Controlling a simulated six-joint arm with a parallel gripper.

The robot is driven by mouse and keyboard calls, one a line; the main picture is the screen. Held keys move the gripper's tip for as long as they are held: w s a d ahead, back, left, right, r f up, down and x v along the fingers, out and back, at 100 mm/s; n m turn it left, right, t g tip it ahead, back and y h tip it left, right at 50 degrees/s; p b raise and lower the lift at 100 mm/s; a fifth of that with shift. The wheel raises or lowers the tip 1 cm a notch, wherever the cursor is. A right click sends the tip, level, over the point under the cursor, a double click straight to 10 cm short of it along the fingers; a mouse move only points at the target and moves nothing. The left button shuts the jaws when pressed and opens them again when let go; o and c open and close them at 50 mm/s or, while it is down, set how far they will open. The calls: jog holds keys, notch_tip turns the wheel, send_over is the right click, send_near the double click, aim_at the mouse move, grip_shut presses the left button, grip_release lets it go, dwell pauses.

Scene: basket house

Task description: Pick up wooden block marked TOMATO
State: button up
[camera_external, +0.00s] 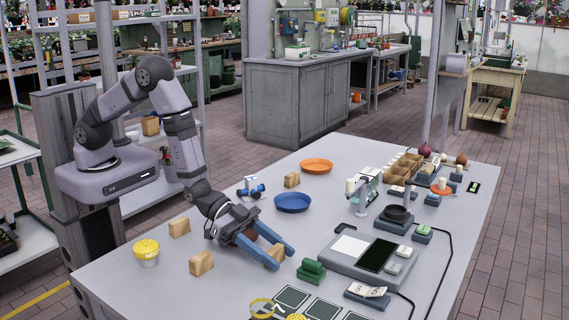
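Several small wooden blocks stand on the grey table: one at the left (180,227), one in front of it (201,263), and one farther back (292,180) near the plates. No lettering is readable on them, so I cannot tell which is marked TOMATO. My gripper (280,256) is low over the table, its two blue fingers apart and pointing to the front right. A tan patch, perhaps another block (277,252), shows between the fingertips, mostly hidden. I cannot tell whether the fingers press on it.
A yellow-lidded cup (146,252) stands at the left. A blue plate (292,202) and an orange plate (316,166) lie behind the gripper. Green blocks (311,271) and a grey device (368,254) are to its right. Dark square tiles (291,298) lie at the front.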

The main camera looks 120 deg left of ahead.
aim_at(275, 248)
jog(key=shift+r, duration=0.15)
jog(key=shift+r+b, duration=0.5)
jog(key=shift+r, duration=4.35)
jog(key=shift+a, duration=0.1)
